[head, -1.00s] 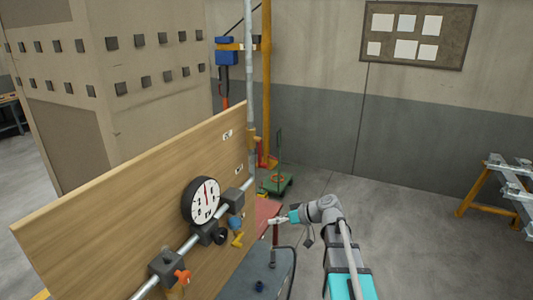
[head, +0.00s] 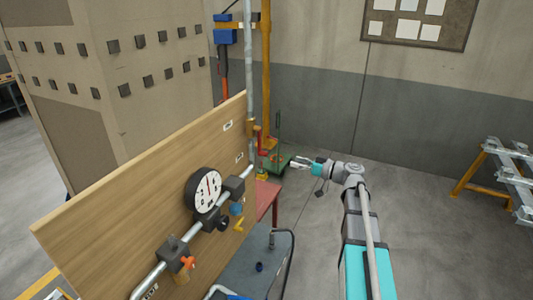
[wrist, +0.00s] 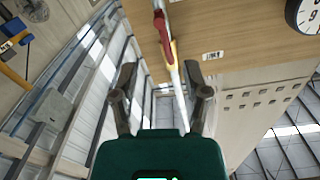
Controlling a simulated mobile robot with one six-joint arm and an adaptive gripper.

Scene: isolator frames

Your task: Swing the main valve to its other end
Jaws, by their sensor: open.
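A grey vertical pipe (head: 251,70) runs up the right end of the wooden board. Low on it sits a brass-coloured valve body (head: 251,129) with a red lever (head: 263,144), which I take as the main valve. In the wrist view the red lever (wrist: 161,27) lies roughly along the pipe at the top of the picture, beside the yellowish body (wrist: 173,52). My gripper (head: 296,163) is open and empty, to the right of the valve and apart from it. In the wrist view its two fingers (wrist: 161,85) stand wide, with the pipe showing beyond them.
The board (head: 120,190) carries a round gauge (head: 204,189), a slanting pipe, an orange handle (head: 187,262), a blue knob (head: 236,209) and a yellow handle (head: 239,225). A grey bench top (head: 255,270) and a reddish table (head: 268,194) stand below.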

